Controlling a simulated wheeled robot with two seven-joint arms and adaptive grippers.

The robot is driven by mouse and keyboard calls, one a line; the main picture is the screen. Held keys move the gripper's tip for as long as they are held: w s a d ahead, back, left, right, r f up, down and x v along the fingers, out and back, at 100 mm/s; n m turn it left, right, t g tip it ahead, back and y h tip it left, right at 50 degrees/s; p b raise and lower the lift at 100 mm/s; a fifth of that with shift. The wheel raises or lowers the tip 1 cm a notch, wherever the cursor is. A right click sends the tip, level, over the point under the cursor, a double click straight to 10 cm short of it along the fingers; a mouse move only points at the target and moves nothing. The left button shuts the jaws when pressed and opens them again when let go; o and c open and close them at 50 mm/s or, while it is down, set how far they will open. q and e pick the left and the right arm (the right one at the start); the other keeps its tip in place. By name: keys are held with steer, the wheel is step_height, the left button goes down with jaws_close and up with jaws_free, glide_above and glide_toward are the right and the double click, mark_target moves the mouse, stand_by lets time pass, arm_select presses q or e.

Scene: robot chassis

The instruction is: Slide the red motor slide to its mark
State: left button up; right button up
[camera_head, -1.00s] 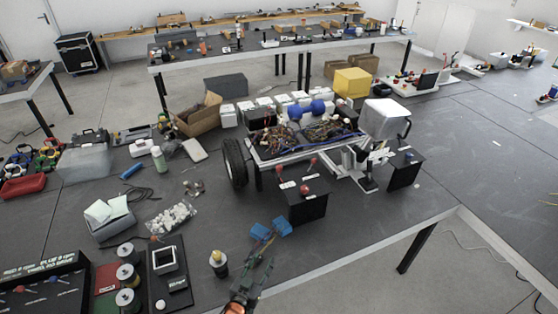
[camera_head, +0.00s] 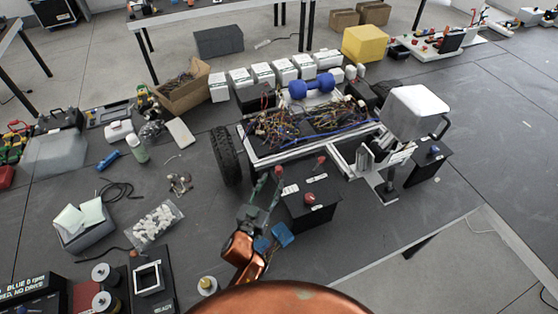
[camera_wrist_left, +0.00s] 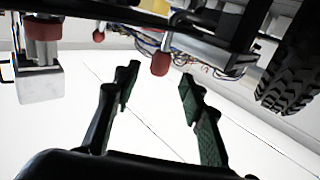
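My left gripper (camera_head: 266,188) comes up from the bottom in the head view, with green fingers spread open and empty. Its tips are close to a red knob (camera_head: 278,171) at the left front of the chassis (camera_head: 262,161). In the left wrist view a red knob (camera_wrist_left: 160,64) shows between and just beyond the open fingertips (camera_wrist_left: 157,78), apart from them. A second red knob (camera_head: 320,160) stands to the right, and a larger red button (camera_head: 310,198) is on the black box (camera_head: 322,212). I cannot tell which is the motor slide; no mark is readable. My right gripper is not in view.
A black wheel (camera_head: 226,156) stands left of the gripper. Blue pieces (camera_head: 282,235) lie in front of the black box. A bag of white parts (camera_head: 156,222) is at left. A white-grey box (camera_head: 415,112) stands at the chassis' right end. The table front right is clear.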

mark_target(277, 173)
arm_select(q)
steer(key=x, duration=0.3)
steer(key=shift+w+d+r, duration=0.1)
steer(key=shift+w+d, duration=0.1)
steer(key=shift+w, duration=0.1)
steer(key=x, duration=0.3)
steer(key=shift+a, duration=0.1)
steer(key=shift+w, duration=0.15)
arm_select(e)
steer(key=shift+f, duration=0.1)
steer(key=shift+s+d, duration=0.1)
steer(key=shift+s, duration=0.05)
arm_select(q)
steer(key=c, duration=0.4)
jaws_close()
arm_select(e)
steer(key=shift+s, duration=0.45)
